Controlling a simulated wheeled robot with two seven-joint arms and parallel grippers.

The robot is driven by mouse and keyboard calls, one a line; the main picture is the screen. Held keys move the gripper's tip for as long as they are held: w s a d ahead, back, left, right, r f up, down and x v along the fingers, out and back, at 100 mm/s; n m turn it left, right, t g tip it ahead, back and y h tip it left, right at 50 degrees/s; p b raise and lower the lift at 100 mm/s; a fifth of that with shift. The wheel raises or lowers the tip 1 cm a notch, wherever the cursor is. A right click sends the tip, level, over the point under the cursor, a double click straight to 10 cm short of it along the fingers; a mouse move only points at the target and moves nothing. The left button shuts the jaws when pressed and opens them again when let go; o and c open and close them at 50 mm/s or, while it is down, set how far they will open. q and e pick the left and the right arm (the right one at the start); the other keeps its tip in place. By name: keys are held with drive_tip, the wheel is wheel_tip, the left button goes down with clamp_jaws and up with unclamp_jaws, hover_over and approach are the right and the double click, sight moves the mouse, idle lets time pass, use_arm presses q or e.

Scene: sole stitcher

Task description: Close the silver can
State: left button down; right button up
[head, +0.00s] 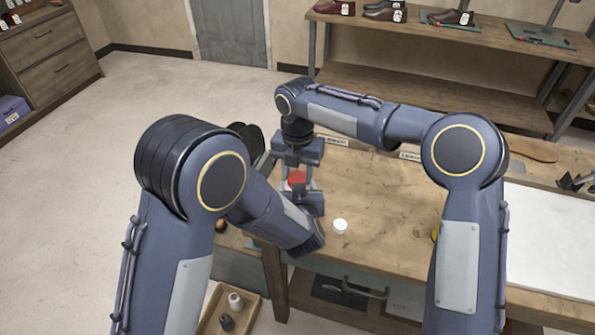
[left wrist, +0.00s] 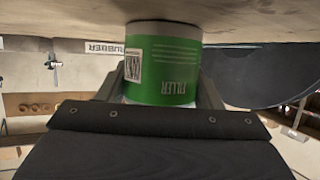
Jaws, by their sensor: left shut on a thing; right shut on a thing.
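A can with a green FILLER label (left wrist: 162,70) shows upside down in the left wrist view, against the wooden table surface at the top of that picture. My left gripper (left wrist: 163,88) has a finger on each side of it and is shut on it. My right gripper (head: 297,182) points down at the table's left end, shut on a red piece (head: 297,178), which looks like a lid. Whether the red piece touches the can is hidden. No plainly silver can shows.
A white sheet (head: 550,240) lies further right. An open drawer (head: 232,310) below holds small bottles. The bench's middle is clear. A shoe shelf (head: 440,75) stands behind.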

drive_tip(key=m, duration=0.3)
drive_tip(key=shift+c, duration=0.4)
drive_tip(key=o, duration=1.1)
drive_tip(key=shift+r, duration=0.1)
drive_tip(key=shift+r, duration=2.15)
drive_tip(key=shift+c, duration=0.4)
